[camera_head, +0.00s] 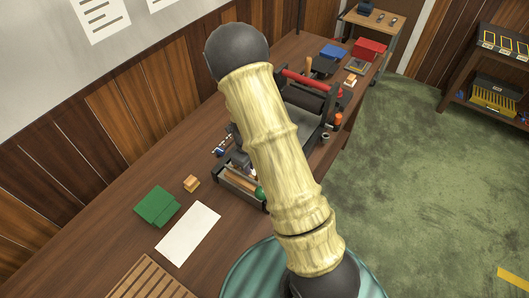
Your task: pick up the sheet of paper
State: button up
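A white sheet of paper (188,234) lies flat on the brown wooden table, near its front edge. Its surface is fully visible and looks blank. My pale, ringed arm with dark joints crosses the middle of the picture, to the right of the sheet and apart from it in the picture. My gripper does not show, so I cannot see its fingers or whether it holds anything.
A green block-like item (156,206) and a small orange-brown block (191,184) lie beyond the sheet. A slatted wooden board (150,280) lies nearer. A tool tray (240,186) and a dark machine (305,97) stand farther along, partly behind my arm. Green floor (420,170) is open at right.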

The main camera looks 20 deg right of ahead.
grip_shut()
jog(key=shift+r, duration=0.1)
jog(key=shift+w+r+b, duration=0.1)
jog(key=shift+r+b, duration=0.35)
jog(key=w+d+b, duration=0.1)
jog(key=w+d, duration=0.1)
jog(key=d, duration=0.1)
jog(key=shift+w+d+r+b, duration=0.1)
jog(key=shift+d+r+b, duration=0.1)
jog(key=shift+b, duration=0.15)
notch_tip(320, 180, up, 14)
jog(key=shift+f+b, duration=0.25)
jog(key=shift+b, duration=0.1)
